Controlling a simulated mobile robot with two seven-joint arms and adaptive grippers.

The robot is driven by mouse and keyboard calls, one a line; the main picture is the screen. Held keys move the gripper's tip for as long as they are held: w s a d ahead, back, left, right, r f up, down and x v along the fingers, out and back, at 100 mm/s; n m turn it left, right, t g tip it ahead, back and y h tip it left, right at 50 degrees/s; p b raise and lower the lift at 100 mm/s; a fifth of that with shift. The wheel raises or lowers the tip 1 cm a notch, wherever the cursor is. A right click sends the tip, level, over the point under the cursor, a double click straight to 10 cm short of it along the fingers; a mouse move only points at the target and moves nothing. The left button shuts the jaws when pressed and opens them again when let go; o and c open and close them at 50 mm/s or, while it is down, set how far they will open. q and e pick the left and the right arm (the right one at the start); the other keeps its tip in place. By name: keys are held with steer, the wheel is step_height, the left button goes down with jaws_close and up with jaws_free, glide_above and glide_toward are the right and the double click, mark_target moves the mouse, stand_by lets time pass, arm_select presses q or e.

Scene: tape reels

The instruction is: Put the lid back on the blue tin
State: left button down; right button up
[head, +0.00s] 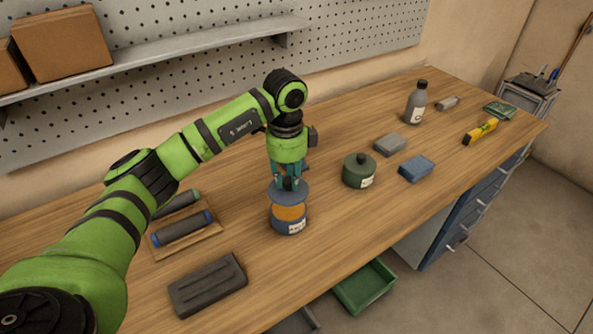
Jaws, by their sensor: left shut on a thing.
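The blue tin (280,227) stands upright on the bench near the middle of the head view, with a pale label on its front. Its round blue lid (288,196) is above it, roughly level. My left gripper (289,184) points down and is shut on the lid's dark knob. An orange area shows between the lid and the tin's blue front. The lid hides the back of the tin's rim. I cannot tell the exact gap. My right gripper is not in view.
A green lidded tin (359,173) stands to the right, with a blue block (416,169) and grey block (390,144) beyond. A grey bottle (416,103) is farther back. Rollers on a wooden tray (190,248) and a dark block (208,285) lie to the left.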

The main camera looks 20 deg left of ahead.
mark_target(288, 193)
arm_select(q)
steer(key=shift+w+a+r, duration=0.1)
steer(key=shift+w+a, duration=0.05)
steer(key=shift+a, duration=0.1)
steer(key=shift+d+f+b, duration=0.15)
steer(key=shift+f+b, duration=0.2)
steer(key=shift+f, duration=0.1)
steer(key=shift+d+f, duration=0.1)
steer(key=shift+f, duration=0.2)
step_height(288, 193, down, 3)
steer(key=b, duration=0.3)
steer(key=shift+f, duration=0.2)
steer(key=shift+f+b, duration=0.45)
steer(key=shift+f, duration=0.3)
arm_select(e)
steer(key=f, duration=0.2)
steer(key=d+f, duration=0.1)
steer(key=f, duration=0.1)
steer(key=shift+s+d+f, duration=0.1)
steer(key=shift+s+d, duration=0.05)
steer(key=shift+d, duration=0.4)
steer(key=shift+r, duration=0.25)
